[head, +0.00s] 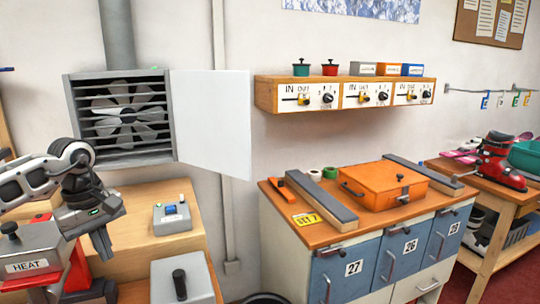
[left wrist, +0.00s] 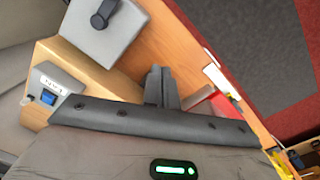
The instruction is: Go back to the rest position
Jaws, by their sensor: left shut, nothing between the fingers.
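My left arm comes in from the left in the head view, and my left gripper (head: 104,248) points down with nothing held. Its two dark fingers are together in the left wrist view (left wrist: 161,88). It hangs over the left bench (head: 140,262), just right of the grey box marked HEAT (head: 30,262). I cannot tell how far it is above the bench. My right gripper and right arm are not in view.
The white door (head: 212,120) of the wall fan (head: 122,115) stands open above. An orange box (head: 383,185) sits on the blue-drawer cabinet.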

